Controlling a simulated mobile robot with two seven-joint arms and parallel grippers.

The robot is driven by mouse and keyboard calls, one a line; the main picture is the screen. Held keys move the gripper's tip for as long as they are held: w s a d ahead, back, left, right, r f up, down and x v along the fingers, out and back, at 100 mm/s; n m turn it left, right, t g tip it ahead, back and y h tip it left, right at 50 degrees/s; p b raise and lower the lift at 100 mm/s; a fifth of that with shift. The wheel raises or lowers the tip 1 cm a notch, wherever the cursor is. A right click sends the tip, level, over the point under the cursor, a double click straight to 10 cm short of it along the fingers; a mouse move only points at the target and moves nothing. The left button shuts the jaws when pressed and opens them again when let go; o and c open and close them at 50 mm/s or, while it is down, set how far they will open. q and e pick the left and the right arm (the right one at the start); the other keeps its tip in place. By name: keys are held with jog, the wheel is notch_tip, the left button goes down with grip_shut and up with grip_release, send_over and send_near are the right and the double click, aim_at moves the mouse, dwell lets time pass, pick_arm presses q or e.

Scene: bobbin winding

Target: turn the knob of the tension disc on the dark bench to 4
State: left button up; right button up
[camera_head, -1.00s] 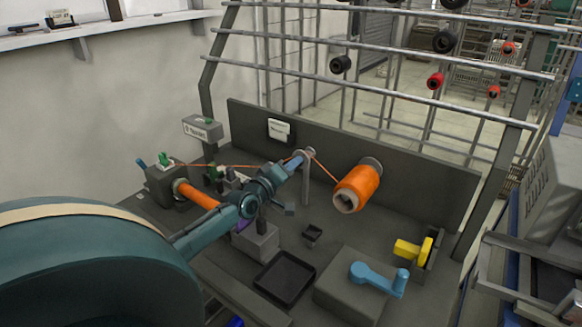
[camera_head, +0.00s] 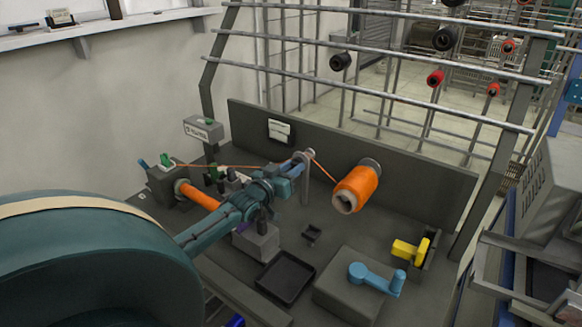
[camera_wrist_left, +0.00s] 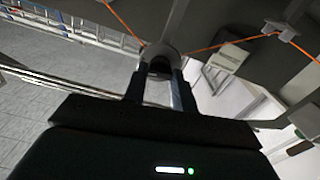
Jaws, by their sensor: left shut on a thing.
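The tension disc (camera_head: 309,154) sits at the top of a grey post on the dark bench, with the orange thread passing at it. My left gripper (camera_head: 301,160) reaches it from the left and is shut on its knob. In the left wrist view the round grey tension disc (camera_wrist_left: 161,54) shows at the tips of the two fingers (camera_wrist_left: 162,82), and the knob is mostly hidden between them. No scale number or pointer is readable in either view. My right gripper is not in view.
A large orange spool (camera_head: 357,189) stands right of the post. A black tray (camera_head: 285,278), a blue crank (camera_head: 375,277) and a yellow part (camera_head: 406,249) are nearer. The back panel (camera_head: 420,187) stands behind.

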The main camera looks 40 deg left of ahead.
pick_arm(q)
jog(key=shift+m, duration=0.7)
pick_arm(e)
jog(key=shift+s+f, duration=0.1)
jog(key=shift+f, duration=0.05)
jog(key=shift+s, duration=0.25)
pick_arm(q)
jog(key=o, duration=1)
jog(key=shift+r, duration=0.2)
notch_tip(320, 180, up, 10)
jog(key=shift+f, duration=0.2)
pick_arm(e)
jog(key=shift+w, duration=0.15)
